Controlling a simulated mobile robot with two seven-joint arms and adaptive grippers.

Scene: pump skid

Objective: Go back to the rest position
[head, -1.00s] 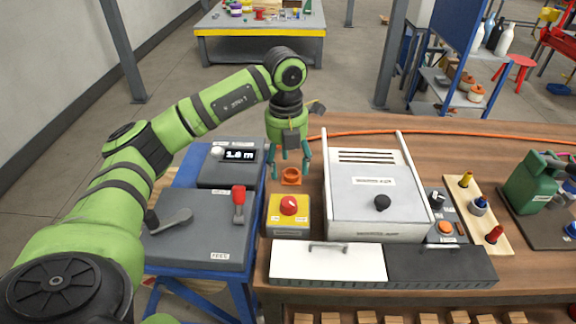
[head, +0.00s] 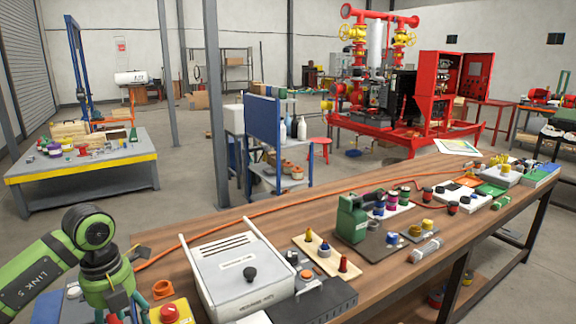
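My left arm enters the head view at the lower left corner, green with dark joints. My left gripper (head: 120,311) points down beside the orange ring (head: 163,288) and the red button (head: 170,312) on its yellow box. Its teal fingers are apart, with nothing seen held between them; their tips are cut off by the lower picture edge. My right arm and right gripper are not in view.
The wooden bench (head: 385,285) runs to the upper right. On it stand a white lidded unit (head: 238,270), a peg board (head: 327,256), a green device (head: 352,218) and an orange hose (head: 300,206). A yellow-edged table (head: 85,170) and a grey post (head: 215,100) stand behind.

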